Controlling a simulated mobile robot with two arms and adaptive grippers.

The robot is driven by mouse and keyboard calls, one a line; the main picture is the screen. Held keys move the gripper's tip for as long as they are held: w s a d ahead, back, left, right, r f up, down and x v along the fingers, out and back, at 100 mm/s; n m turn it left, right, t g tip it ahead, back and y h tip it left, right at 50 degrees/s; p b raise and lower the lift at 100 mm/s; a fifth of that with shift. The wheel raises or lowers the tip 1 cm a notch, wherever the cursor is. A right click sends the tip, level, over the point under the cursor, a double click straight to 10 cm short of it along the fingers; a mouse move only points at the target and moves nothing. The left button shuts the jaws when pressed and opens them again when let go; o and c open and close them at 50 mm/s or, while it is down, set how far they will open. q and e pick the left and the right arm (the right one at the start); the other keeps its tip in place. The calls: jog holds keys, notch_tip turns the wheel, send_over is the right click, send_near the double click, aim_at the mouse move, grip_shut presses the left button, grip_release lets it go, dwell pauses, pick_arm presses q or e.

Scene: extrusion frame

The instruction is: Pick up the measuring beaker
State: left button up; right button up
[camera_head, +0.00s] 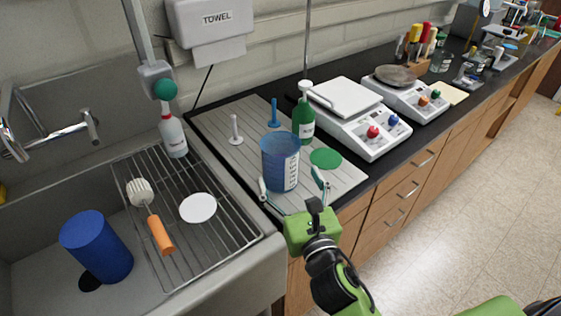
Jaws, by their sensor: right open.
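The measuring beaker (280,158) is a translucent blue cylinder with a white scale on its side. It stands upright on the grey ribbed drain board beside the sink. My right gripper (290,178) reaches in from the lower right. Its jaws are open, with one finger at the left of the beaker's lower part and the other at its right. A gap shows between the right finger and the beaker; I cannot tell whether the left finger touches it. My left gripper is not in view.
A green bottle (303,115) stands close behind the beaker, with a green disc (326,158) to its right. White and blue pegs rise behind. Two scales (345,97) stand farther right. The sink at left holds a wire rack, a brush and a dark blue cylinder (97,247).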

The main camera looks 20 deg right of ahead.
aim_at(286, 174)
jog(key=shift+w, duration=0.7)
jog(key=w, duration=0.1)
jog(key=w+p, duration=0.1)
jog(key=w, duration=0.2)
jog(key=shift+w+f, duration=0.1)
jog(key=shift+f, duration=0.15)
jog(key=shift+w+f, duration=0.1)
jog(key=shift+w, duration=0.35)
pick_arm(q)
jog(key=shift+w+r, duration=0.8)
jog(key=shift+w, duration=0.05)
pick_arm(e)
jog(key=c, duration=1.3)
